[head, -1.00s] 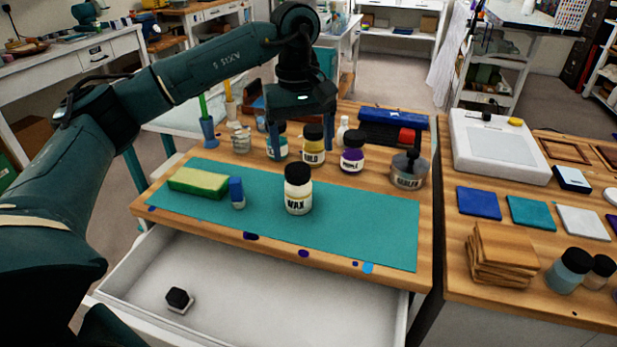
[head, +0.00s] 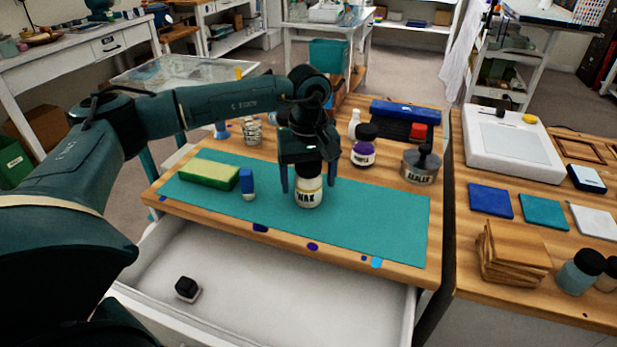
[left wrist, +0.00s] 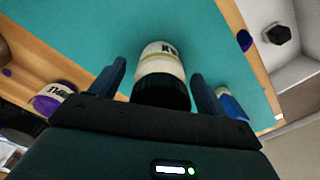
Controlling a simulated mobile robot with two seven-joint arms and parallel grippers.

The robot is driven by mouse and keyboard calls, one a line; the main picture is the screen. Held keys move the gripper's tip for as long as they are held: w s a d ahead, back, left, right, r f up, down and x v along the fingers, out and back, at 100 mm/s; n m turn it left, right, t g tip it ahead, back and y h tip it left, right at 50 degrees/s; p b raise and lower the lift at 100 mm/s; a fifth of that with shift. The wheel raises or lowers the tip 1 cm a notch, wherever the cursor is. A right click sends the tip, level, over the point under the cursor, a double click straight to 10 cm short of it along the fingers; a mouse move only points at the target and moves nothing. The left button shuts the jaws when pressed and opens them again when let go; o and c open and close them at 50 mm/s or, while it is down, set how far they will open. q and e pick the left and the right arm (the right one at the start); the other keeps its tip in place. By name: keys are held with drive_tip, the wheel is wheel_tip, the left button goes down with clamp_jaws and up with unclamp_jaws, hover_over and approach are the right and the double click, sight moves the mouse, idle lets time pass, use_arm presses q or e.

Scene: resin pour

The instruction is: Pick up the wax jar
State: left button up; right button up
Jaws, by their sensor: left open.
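The wax jar (head: 309,192) is a cream jar with a black lid and a WAX label, upright on the teal mat (head: 380,218). My left gripper (head: 308,187) is open just above and behind the jar, one finger on each side. In the left wrist view, the jar (left wrist: 161,64) lies between the two spread fingers of my left gripper (left wrist: 160,85), with a gap on both sides. The gripper hides part of the lid in the head view. My right gripper is not in view.
A purple jar (head: 363,152) and a sealer tin (head: 421,166) stand behind right. The open drawer (head: 290,290) is in front. The mat's right part is clear.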

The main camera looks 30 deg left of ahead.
use_arm(q)
drive_tip(key=shift+f, duration=0.7)
drive_tip(key=shift+c, duration=0.6)
drive_tip(key=c, duration=1)
